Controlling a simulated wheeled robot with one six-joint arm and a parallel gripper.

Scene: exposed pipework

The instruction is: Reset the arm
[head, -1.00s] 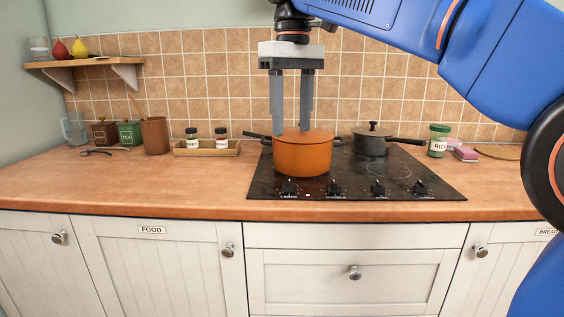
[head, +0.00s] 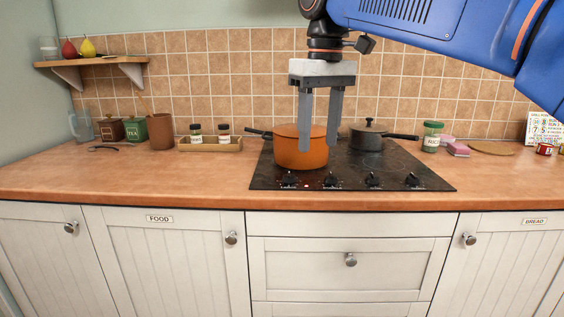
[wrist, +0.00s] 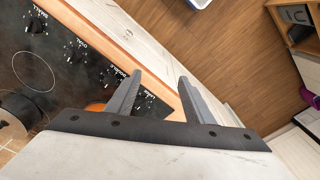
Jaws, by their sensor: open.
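My gripper (head: 319,148) hangs fingers-down from my blue arm, in front of the orange pot in the head view. Its two grey fingers are apart with nothing between them. In the wrist view the fingers of my gripper (wrist: 152,92) are spread over the counter's front edge and the cabinet front. The orange pot (head: 290,155) stands on the black hob (head: 350,180), partly hidden by the fingers. Only a sliver of the orange pot (wrist: 95,106) shows in the wrist view.
A dark lidded pot (head: 367,138) stands at the back right of the hob. A spice tray (head: 210,145) and canisters stand to the left. A green-lidded jar (head: 432,137) and pink sponge (head: 458,150) are to the right.

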